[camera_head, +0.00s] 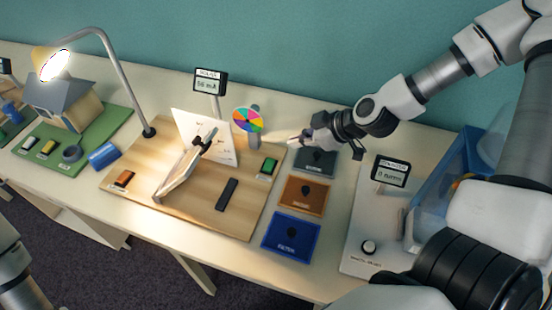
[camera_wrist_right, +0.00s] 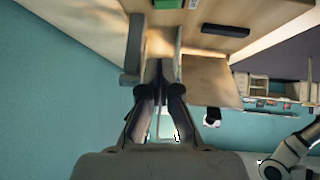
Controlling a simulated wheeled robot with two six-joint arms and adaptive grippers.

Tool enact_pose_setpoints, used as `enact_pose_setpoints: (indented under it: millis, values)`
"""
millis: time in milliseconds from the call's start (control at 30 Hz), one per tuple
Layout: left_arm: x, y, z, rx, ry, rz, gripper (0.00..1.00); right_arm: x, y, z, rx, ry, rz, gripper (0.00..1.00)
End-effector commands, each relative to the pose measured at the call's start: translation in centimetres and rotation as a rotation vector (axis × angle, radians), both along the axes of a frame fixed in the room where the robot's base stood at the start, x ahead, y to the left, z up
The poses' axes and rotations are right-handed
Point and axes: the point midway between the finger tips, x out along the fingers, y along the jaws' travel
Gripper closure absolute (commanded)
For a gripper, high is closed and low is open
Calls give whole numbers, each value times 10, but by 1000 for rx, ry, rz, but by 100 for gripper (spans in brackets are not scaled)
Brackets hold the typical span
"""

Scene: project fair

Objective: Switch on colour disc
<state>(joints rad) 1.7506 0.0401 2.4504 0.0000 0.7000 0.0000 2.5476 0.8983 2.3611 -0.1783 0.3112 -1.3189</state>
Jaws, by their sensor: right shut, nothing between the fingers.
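The colour disc (camera_head: 248,120), with several coloured sectors, stands upright on a grey mount at the back right of a wooden board (camera_head: 226,217). A green switch (camera_head: 268,166) lies on the board in front of it; its edge also shows at the top of the right wrist view (camera_wrist_right: 178,4). Its on or off state is too small to tell. My right gripper (camera_head: 296,141) is shut and empty, in the air to the right of the disc and behind the green switch. Its shut fingers (camera_wrist_right: 158,76) point toward the board in the wrist view. My left gripper is out of view.
On the board are an orange switch (camera_head: 124,179), a white panel (camera_head: 205,138), a pivoted wooden arm (camera_head: 176,183) and a black bar (camera_head: 227,195). Grey, brown and blue pads (camera_head: 291,235) lie to the right. A lit lamp (camera_head: 55,65) stands at left.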

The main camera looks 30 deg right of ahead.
Motion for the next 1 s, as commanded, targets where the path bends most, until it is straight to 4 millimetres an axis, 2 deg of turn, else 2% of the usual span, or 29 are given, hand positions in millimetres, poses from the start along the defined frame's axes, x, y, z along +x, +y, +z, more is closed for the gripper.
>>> enact_pose_setpoints:
  millis: [33,100,267,500,733,1000]
  values:
    - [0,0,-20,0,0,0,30,4,2,-15,-6,-2,4,100]
    - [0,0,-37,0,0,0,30,9,7,-25,-8,-1,6,100]
    - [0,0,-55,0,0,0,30,23,16,-38,-9,0,7,100]
    - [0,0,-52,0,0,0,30,52,36,-65,-9,5,8,100]
    - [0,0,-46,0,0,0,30,55,32,-97,-1,4,2,100]
    - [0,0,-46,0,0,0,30,56,32,-103,0,0,1,100]
